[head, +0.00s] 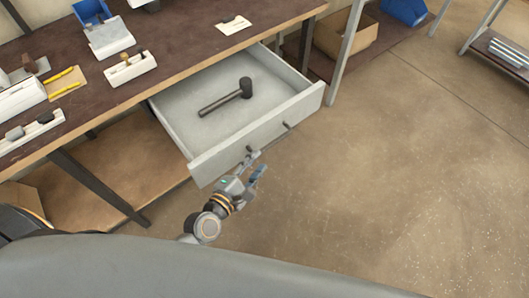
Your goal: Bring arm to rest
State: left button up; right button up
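My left gripper (254,165) is just in front of the open drawer's front panel, near one of its dark handles (250,150). Its fingers look spread apart and I see nothing between them. My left forearm and wrist come up from the bottom, with the lower part hidden behind a grey part of my own body. I cannot tell whether a fingertip touches the handle. My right gripper is not in view.
The grey drawer (190,107) is pulled out from the bench (185,38) and holds a black mallet (228,97). Holders and yellow markers (62,83) lie on the bench at left. A cardboard box (345,38) stands on the lower shelf. The floor at right is clear.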

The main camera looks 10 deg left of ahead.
pick_arm(q)
jog(key=shift+s+a+r, duration=0.15)
jog(key=shift+s+r, duration=0.05)
jog(key=shift+s, duration=0.4)
jog(key=s+a+f+m+g+y, duration=0.1)
jog(key=s+a+f+m+g, duration=0.3)
jog(key=f, duration=1)
jog(key=s+f+m+g+y, duration=0.1)
jog(key=s+f+m+g, duration=0.2)
jog(key=s+f+m, duration=0.7)
jog(key=s+a+f+m+g+y, duration=0.1)
jog(key=s+a+f+m+g, duration=0.2)
jog(key=s+f, duration=0.6)
jog(key=s+a+f+m+g+y, duration=0.2)
jog(key=s+f+m, duration=0.4)
jog(key=s+f, duration=0.3)
jog(key=shift+s+a+g, duration=0.8)
jog(key=shift+s+a, duration=0.05)
jog(key=shift+a, duration=0.4)
